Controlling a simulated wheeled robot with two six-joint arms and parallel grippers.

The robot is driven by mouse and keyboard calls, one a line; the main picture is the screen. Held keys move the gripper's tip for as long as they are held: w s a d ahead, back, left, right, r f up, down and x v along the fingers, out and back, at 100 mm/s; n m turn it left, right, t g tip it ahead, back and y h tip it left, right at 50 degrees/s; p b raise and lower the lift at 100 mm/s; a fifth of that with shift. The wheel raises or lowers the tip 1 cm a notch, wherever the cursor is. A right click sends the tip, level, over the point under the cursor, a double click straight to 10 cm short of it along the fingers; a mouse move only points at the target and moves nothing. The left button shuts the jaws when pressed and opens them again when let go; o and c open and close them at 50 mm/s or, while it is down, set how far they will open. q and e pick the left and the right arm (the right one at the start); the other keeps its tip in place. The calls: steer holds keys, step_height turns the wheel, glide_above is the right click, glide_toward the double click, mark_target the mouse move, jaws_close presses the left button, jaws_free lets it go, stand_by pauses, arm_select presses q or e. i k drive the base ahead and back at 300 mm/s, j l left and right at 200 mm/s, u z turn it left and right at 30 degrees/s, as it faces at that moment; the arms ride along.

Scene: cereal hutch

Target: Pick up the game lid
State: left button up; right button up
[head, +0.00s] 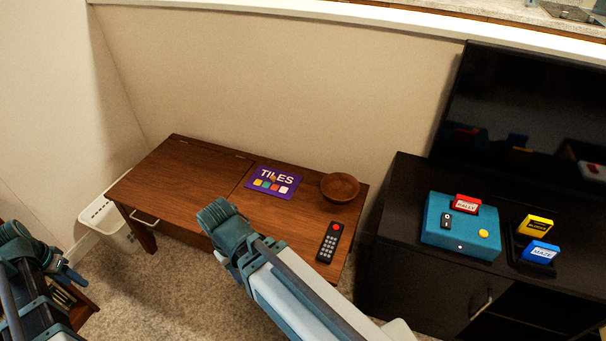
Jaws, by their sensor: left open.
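My left gripper (72,284) is at the lower left, low and in front of the table, well apart from the lid. It is open, and I see nothing held in it. My right arm reaches in from the bottom, in front of the table; its gripper is not visible. Nothing covers the lid.
A wooden bowl (340,187) and a black remote (329,242) are on the table to the lid's right. A black cabinet (400,215) at right carries a teal box (460,240) and coloured cartridges. A white basket (100,215) stands at the table's left. The table's left half is clear.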

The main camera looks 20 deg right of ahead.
mark_target(269, 181)
steer(key=i+j+z, duration=0.2)
steer(key=z, duration=0.3)
steer(key=i+j+z, duration=0.15)
steer(key=z, duration=0.35)
steer(key=i+j+z, duration=0.1)
steer(key=j+z, duration=0.65)
steer(key=z, duration=0.2)
steer(key=j+z, duration=0.65)
steer(key=j, duration=0.15)
